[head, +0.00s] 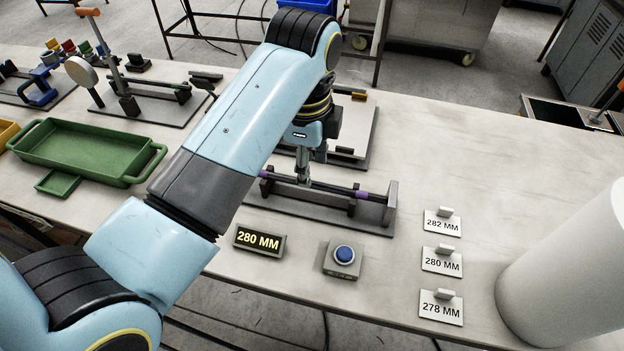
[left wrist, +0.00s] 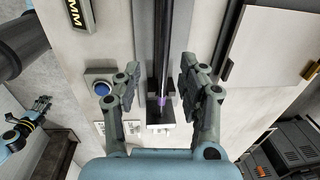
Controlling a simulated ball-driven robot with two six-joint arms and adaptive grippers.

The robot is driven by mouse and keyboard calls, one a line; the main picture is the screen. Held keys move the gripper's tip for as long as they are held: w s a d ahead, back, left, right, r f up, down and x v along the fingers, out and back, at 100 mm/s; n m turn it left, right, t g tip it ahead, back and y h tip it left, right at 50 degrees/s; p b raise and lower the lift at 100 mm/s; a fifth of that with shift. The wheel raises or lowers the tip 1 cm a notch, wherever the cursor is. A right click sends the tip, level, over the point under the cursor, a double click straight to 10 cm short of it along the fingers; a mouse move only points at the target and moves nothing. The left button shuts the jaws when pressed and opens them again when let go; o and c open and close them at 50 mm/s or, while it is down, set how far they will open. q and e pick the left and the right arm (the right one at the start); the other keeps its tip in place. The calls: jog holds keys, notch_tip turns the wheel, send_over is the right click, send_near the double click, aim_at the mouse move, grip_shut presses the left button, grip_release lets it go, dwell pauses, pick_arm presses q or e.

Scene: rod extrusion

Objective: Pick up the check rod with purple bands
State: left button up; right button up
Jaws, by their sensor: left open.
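The check rod (head: 325,187) is a dark thin rod with purple bands. It lies along a grey fixture (head: 390,206) on the table; one purple band shows near the fixture's right end. My left gripper (head: 303,178) points down over the rod, left of its middle. In the left wrist view, its fingers (left wrist: 159,90) are apart, one on each side of the rod (left wrist: 162,55), with nothing held. A purple band (left wrist: 162,101) shows between them. My arm hides part of the fixture's left side. My right gripper (left wrist: 38,108) is small at the left edge of the left wrist view.
A 280 MM display (head: 259,241) and a blue button box (head: 343,257) stand in front of the fixture. Labelled plates (head: 442,261) and a white cylinder (head: 565,270) stand to the right. A green tray (head: 85,150) lies left. The table's back right is clear.

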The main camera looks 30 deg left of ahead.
pick_arm(q)
jog(key=f, duration=0.2)
jog(key=w+f+p, duration=0.1)
jog(key=f, duration=0.2)
jog(key=shift+a, duration=0.1)
jog(key=shift+w+f, duration=0.1)
jog(key=shift+f, duration=0.05)
jog(key=shift+c, duration=0.2)
jog(key=c, duration=0.5)
grip_shut()
pick_arm(e)
jog(key=shift+w+r, duration=0.6)
jog(key=shift+w, duration=0.3)
